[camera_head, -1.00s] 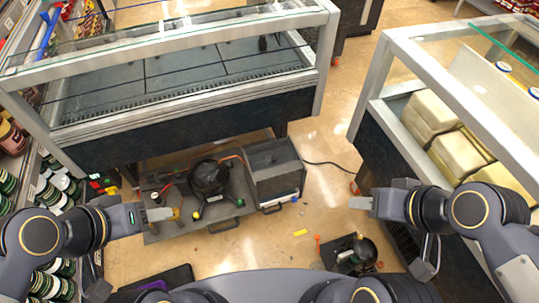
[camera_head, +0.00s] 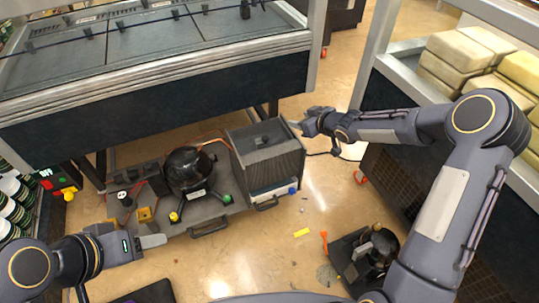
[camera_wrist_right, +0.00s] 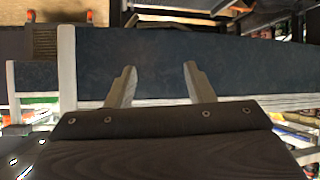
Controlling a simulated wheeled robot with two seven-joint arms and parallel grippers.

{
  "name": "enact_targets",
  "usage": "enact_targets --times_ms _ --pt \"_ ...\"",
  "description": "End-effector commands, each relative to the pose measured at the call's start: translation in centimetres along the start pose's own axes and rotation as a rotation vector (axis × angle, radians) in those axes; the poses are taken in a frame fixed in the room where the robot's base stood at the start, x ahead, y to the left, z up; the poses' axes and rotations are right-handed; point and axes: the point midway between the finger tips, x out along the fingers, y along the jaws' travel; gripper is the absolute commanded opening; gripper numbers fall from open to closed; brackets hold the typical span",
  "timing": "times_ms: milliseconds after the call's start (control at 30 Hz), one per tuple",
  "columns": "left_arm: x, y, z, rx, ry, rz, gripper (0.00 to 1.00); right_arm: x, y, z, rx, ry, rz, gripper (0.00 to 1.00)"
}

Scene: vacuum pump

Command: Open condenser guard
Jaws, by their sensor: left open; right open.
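The condenser guard (camera_head: 268,158), a dark grey box-like cover with a ribbed face and a small raised block on top, stands at the right end of the pulled-out unit tray. It appears closed. My right gripper (camera_head: 294,125) is just beside the guard's far right corner; I cannot tell if it touches. In the right wrist view its fingers (camera_wrist_right: 159,80) are apart with nothing between them, and the guard cannot be made out there. My left gripper (camera_head: 152,241) is open and empty, low in front of the tray's left part.
A black round compressor (camera_head: 190,170) and gauges sit on the tray (camera_head: 215,208) left of the guard. The freezer case (camera_head: 150,115) overhangs behind. A second black pump unit (camera_head: 368,255), an orange tool (camera_head: 324,243) and a yellow piece (camera_head: 302,233) lie on the floor.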

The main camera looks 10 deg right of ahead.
Motion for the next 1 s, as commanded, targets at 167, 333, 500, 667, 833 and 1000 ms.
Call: enact_targets --times_ms 167,333,500,667,833,1000 --pt "4.1 -1.9 2.1 0.0 0.0 0.0 0.52 8.6 -3.1 6.6 -0.011 0.119 -0.128 0.48" --pt "4.8 -2.2 2.4 0.0 0.0 0.0 0.52 10.9 -4.4 8.1 -0.014 0.17 -0.175 0.48" --pt "5.2 -2.4 2.6 0.0 0.0 0.0 0.52 12.7 -4.9 7.8 -0.017 0.175 -0.181 0.48" --pt "5.9 -2.7 3.0 0.0 0.0 0.0 0.52 15.3 -5.4 7.5 -0.016 0.173 -0.18 0.48" --pt "6.3 -2.9 3.1 0.0 0.0 0.0 0.52 17.4 -5.8 7.0 -0.016 0.171 -0.179 0.48" --pt "6.4 -2.9 3.2 0.0 0.0 0.0 0.52 18.2 -5.9 6.7 -0.015 0.171 -0.178 0.48"
